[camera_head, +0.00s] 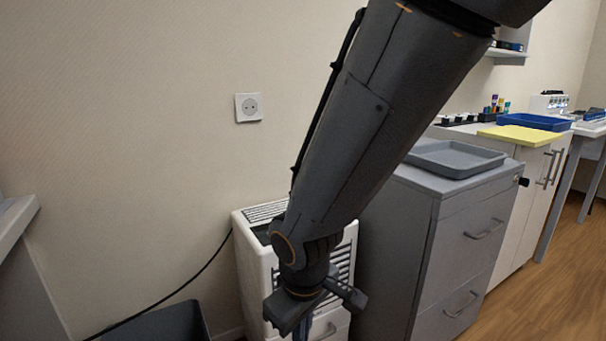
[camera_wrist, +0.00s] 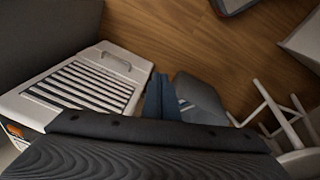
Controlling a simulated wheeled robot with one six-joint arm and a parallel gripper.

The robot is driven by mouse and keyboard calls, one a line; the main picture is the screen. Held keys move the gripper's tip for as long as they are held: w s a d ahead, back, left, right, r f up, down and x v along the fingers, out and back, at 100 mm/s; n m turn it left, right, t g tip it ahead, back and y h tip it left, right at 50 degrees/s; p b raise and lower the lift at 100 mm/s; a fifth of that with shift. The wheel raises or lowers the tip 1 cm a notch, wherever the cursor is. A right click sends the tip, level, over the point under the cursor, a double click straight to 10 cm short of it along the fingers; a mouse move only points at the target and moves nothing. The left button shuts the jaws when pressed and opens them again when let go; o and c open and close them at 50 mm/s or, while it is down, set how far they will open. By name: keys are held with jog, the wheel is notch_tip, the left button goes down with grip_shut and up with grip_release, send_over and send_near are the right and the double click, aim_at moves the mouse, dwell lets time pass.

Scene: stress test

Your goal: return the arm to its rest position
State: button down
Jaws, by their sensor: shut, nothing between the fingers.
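My arm reaches down from the top of the head view, across its middle. My gripper (camera_head: 302,326) is at its lower end, in front of the white slatted unit (camera_head: 248,262), and the bottom edge of the picture cuts it off. In the wrist view my gripper (camera_wrist: 168,98) points out over the wood floor, its blue-grey fingers together with nothing between them. The white slatted unit (camera_wrist: 85,82) is at the left there, beside the fingers. I cannot tell the gap between the gripper and the unit.
A grey drawer cabinet (camera_head: 400,240) with a grey tray (camera_head: 455,158) on top stands right of the arm. A dark bin (camera_head: 160,325) is at the lower left, near a black cable. Open floor (camera_head: 545,285) lies at the right. A white-legged item (camera_wrist: 270,105) is right in the wrist view.

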jog(key=s+a+r+m+g, duration=0.1)
jog(key=s+r+m+g, duration=0.15)
jog(key=s, duration=0.95)
jog(key=d+r+m+p, duration=0.3)
jog(key=d+r+p, duration=0.7)
jog(key=r+p, duration=0.3)
jog(key=d+r+m+p, duration=0.4)
jog(key=d+r+p, duration=0.6)
jog(key=r+p, duration=0.4)
jog(key=shift+w+d+r+p, duration=0.25)
jog(key=shift+w+d+p, duration=0.1)
jog(key=shift+p, duration=0.45)
jog(key=shift+a, duration=0.1)
